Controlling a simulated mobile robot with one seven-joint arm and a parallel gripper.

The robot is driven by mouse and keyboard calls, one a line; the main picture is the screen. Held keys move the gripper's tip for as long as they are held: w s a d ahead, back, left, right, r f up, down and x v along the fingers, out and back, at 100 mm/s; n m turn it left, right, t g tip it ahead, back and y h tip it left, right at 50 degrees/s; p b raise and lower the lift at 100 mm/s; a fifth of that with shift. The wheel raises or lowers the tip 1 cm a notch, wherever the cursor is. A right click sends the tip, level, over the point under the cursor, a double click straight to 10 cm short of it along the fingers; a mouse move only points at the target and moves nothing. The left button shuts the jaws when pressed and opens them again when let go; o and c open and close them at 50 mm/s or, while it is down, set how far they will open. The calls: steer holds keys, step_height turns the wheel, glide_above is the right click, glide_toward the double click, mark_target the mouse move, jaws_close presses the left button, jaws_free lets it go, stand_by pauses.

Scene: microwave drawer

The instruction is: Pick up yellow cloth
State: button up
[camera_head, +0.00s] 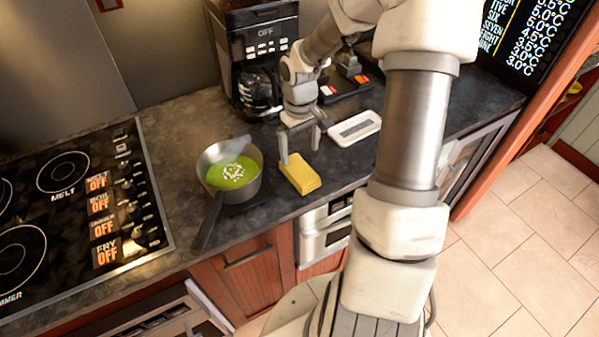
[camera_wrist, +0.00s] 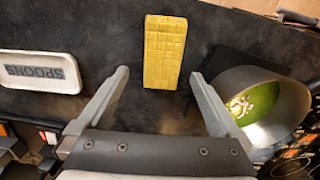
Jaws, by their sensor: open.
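The yellow cloth (camera_head: 300,174) is a folded rectangular block lying on the dark countertop, right of the pan. In the wrist view the cloth (camera_wrist: 165,52) lies between and beyond the fingertips, with its long side pointing away from me. My gripper (camera_head: 300,151) is open and empty, above the counter on the far side of the cloth. In the wrist view both fingers of my gripper (camera_wrist: 160,73) show, one on each side of the cloth's near end. I see no contact between the fingers and the cloth.
A pan (camera_head: 230,172) with green contents stands left of the cloth, near the right finger in the wrist view. A white spoon tray (camera_head: 354,128) lies to the right. A coffee maker (camera_head: 258,60) stands behind. The stove (camera_head: 75,210) is at left.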

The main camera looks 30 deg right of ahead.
mark_target(300, 169)
steer(key=shift+s+a+f, duration=0.1)
steer(key=shift+s+f, duration=0.05)
steer(key=shift+f, duration=1.4)
steer(key=shift+s+a+f, duration=0.1)
steer(key=shift+s+f, duration=0.05)
steer(key=shift+f, duration=1.4)
steer(key=c, duration=1.2)
steer(key=shift+r, duration=0.5)
steer(key=r, duration=0.3)
steer(key=shift+s+d+r, duration=0.3)
steer(key=shift+s+r, duration=0.1)
steer(key=s+d+r, duration=0.1)
steer(key=s+r, duration=0.1)
steer(key=s, duration=0.1)
steer(key=s+d+r, duration=0.2)
steer(key=s, duration=0.1)
steer(key=s+d+r+p, duration=0.1)
steer(key=s+r, duration=0.1)
steer(key=s, duration=0.2)
steer(key=shift+d+r, duration=0.15)
